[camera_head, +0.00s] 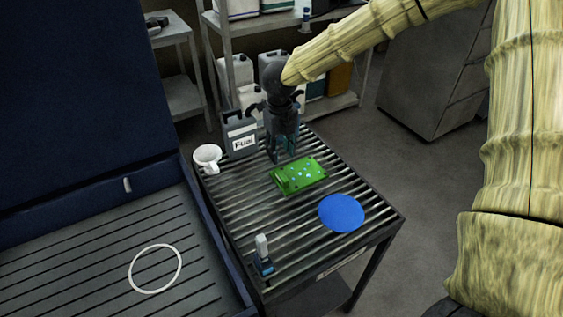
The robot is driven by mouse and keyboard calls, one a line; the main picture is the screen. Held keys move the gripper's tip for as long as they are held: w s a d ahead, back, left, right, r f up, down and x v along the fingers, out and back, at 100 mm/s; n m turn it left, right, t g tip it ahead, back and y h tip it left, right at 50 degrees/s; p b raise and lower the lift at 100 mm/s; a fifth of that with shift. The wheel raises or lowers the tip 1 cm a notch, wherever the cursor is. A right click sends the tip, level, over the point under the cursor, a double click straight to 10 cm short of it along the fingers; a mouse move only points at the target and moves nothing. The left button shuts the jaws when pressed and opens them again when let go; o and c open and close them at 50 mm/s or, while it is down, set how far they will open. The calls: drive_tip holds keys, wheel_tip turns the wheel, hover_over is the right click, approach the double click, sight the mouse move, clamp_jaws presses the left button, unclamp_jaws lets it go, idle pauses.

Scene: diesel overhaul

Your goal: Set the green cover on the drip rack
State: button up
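The green cover (300,176) is a flat, bright green rectangular piece with small pale spots. It lies on the slatted metal rack table (245,222), which looks like the drip rack, near the middle of its top. My gripper (284,158) points down just behind the cover's far left edge. Its dark fingers look spread apart, with nothing visible between them. The cover looks flat on the slats and apart from the fingers, though the exact gap is hard to judge.
A blue disc (342,213) lies right of the cover. A white mug (207,157) and grey Fuel can (240,135) stand at the back left. A small blue-and-grey item (263,257) stands near the front. A blue-walled basin (215,250) with a white ring (155,269) adjoins at left.

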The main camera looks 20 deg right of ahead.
drive_tip(key=shift+r, duration=1.05)
